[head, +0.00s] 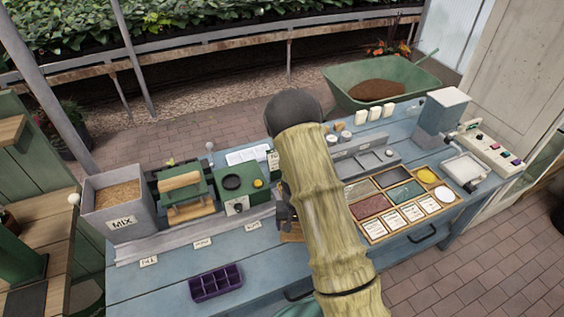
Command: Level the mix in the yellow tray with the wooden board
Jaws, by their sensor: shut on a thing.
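My arm in a tan sleeve reaches up through the middle of the head view and hides much of the bench behind it. My gripper (286,214) shows only as dark parts at the sleeve's left edge, low over the bench. A small piece of tan wood, seemingly the wooden board (290,236), shows just below it, and the gripper is shut on it. Most of the board is hidden. I see no yellow tray; the arm may cover it. A purple tray (215,282) with several compartments stands at the bench's front left.
A grey bin labelled MIX (122,222) stands at the left, beside a green machine with a wooden roller (180,181) and a green box (240,198). A wooden case (375,233) of coloured compartments lies right of my arm. The blue bench (150,285) is clear around the purple tray.

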